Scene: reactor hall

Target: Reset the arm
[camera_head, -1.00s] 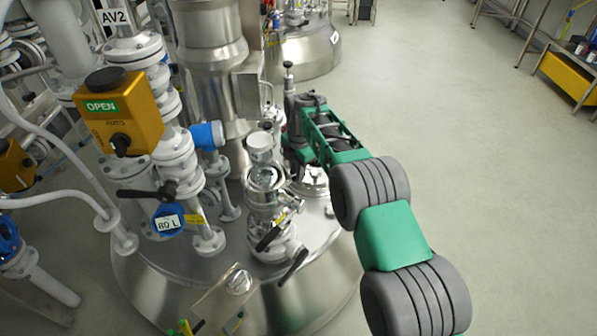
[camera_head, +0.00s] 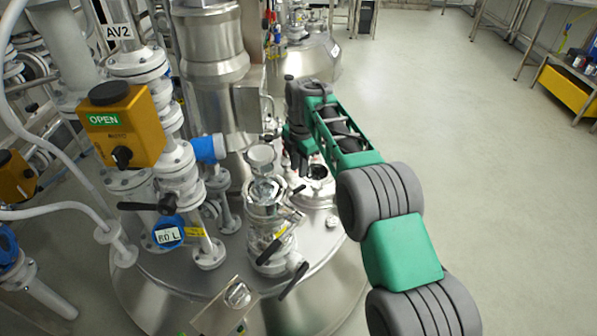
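My arm, green and grey, reaches from the lower right over the steel reactor lid (camera_head: 345,250). My gripper (camera_head: 300,168) is small and dark at the far end of the arm, pointing down close above the lid. It is beside a round port (camera_head: 318,173) with a dark centre. The wrist and nearby fittings partly hide the fingers, so I cannot tell whether they are open or hold anything.
Left of my gripper stand a glass-topped valve fitting (camera_head: 268,195) with black handles and a yellow actuator (camera_head: 122,125) marked OPEN. A steel column (camera_head: 212,60) rises behind. The floor (camera_head: 480,150) on the right is clear; benches stand at the far right.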

